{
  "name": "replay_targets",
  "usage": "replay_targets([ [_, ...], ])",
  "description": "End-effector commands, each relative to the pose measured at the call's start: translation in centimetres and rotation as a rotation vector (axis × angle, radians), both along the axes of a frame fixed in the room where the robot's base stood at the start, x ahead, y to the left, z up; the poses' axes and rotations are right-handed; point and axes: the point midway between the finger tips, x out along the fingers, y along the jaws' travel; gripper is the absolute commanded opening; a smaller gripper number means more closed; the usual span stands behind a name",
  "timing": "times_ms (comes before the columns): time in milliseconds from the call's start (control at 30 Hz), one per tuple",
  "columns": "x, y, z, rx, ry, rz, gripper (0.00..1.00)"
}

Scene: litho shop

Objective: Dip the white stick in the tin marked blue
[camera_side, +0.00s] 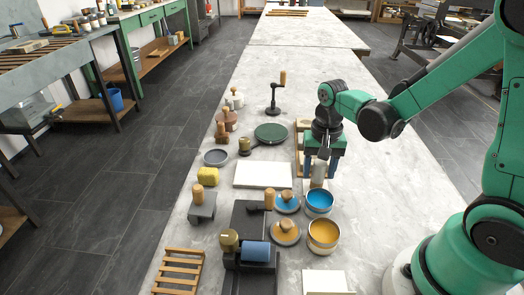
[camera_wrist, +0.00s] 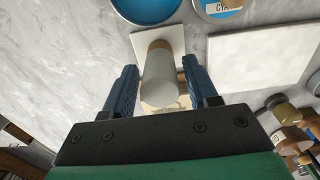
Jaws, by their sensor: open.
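A whitish cylinder with a tan band, which I take to be the white stick (camera_wrist: 160,85), stands between my fingers in the wrist view. It also shows below my gripper in the side view (camera_side: 318,172). My gripper (camera_side: 321,172) is open around it, with a gap at each finger in the wrist view (camera_wrist: 163,90). The tin of blue (camera_side: 319,201) is open, just in front of my gripper; its blue inside shows at the top of the wrist view (camera_wrist: 146,8). No marking is legible on the tin itself.
A blue lid (camera_side: 286,203) with a knob lies left of the blue tin. An orange tin (camera_side: 323,235) and orange lid (camera_side: 284,233) are in front. A white slab (camera_side: 262,175) lies to the left. A wooden rack (camera_side: 299,139) stands behind my gripper.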

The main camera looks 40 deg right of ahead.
Motion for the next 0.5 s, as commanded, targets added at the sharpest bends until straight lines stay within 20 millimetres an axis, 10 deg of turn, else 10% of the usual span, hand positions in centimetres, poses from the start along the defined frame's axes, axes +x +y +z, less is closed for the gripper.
replay_targets([
  [233, -0.01, 0.01, 0.05, 0.0, 0.0, 0.0, 0.53],
  [400, -0.01, 0.01, 0.05, 0.0, 0.0, 0.0, 0.04],
  [500, -0.01, 0.01, 0.08, 0.0, 0.0, 0.0, 0.0],
])
